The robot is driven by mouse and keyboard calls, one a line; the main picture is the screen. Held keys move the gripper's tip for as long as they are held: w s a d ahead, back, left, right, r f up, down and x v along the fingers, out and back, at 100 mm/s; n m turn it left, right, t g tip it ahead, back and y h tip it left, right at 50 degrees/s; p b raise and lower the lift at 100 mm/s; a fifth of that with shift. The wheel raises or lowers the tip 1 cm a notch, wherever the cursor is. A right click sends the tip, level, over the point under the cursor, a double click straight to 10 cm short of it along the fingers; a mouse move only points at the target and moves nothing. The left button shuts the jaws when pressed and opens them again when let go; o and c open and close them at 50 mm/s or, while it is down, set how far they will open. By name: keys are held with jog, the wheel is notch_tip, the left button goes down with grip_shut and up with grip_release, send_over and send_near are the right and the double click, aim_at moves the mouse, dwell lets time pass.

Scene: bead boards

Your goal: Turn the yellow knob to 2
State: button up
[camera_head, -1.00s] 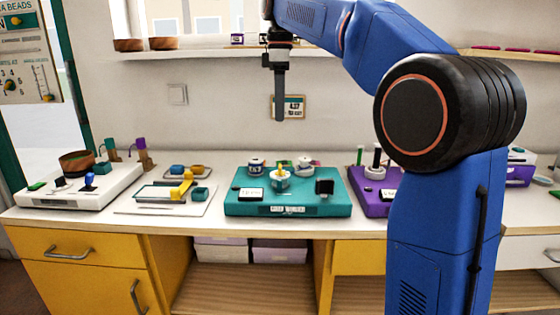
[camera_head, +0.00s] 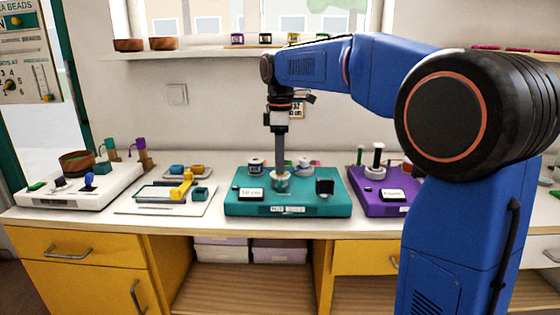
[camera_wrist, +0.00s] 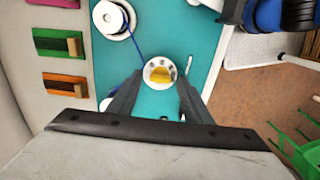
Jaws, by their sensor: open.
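In the wrist view, a yellow knob (camera_wrist: 160,74) sits on a round white dial (camera_wrist: 150,66) on the teal board (camera_wrist: 115,65). The fingers of my open gripper (camera_wrist: 161,86) are on either side of it, and no contact shows. Dial markings are too small to read. In the head view, my gripper (camera_head: 280,172) points straight down onto the white dial (camera_head: 280,184) at the middle of the teal board (camera_head: 300,209). The fingers hide the knob there.
A white spool (camera_wrist: 109,18) with blue thread stands beside the dial. A dark block (camera_head: 324,187) and a display (camera_head: 251,194) are on the board. A purple board (camera_head: 375,207) lies right, a tray with a yellow-handled tool (camera_head: 183,187) left. A wall panel (camera_head: 30,50) carries other yellow knobs.

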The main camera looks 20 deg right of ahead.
jog(key=shift+f, duration=0.2)
jog(key=c, duration=1.1)
jog(key=shift+o, duration=0.2)
